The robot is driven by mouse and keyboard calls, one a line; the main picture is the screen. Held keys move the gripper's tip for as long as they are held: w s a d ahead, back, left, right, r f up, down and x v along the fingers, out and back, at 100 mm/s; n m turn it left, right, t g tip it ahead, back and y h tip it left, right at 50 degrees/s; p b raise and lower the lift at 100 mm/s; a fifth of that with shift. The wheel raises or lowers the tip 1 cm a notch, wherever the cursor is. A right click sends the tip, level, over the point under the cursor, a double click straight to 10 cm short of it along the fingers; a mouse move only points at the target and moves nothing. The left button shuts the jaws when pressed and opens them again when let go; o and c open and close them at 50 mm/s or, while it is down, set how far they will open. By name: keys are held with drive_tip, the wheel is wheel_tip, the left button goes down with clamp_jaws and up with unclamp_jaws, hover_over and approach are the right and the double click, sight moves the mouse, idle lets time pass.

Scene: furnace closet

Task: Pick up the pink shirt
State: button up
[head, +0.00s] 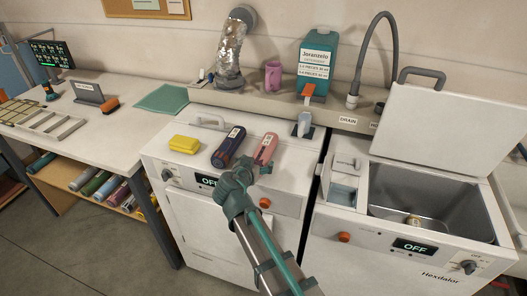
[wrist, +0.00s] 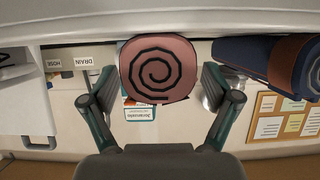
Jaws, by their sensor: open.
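The pink shirt (head: 266,148) is a rolled bundle lying on the white top of the left machine, close to its front edge. In the wrist view the shirt's round end (wrist: 158,68) shows a dark spiral and sits between the two fingers. My gripper (head: 250,167) is open at the near end of the roll, and its fingers (wrist: 157,88) lie on either side of that end. Gaps show between the roll and the fingers, and I cannot tell how far the fingertips reach along it.
A dark blue roll (head: 228,146) lies just left of the shirt, with a yellow sponge (head: 184,144) farther left. A small dispenser (head: 302,125) stands behind right. A teal detergent box (head: 317,62) and pink cup (head: 273,75) stand on the back ledge. The right machine's tub (head: 425,192) is open.

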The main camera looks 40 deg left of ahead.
drive_tip(key=p+x, duration=0.1)
drive_tip(key=x, duration=0.2)
drive_tip(key=shift+w, duration=0.15)
drive_tip(key=c, duration=1.3)
drive_tip(key=shift+c, duration=0.2)
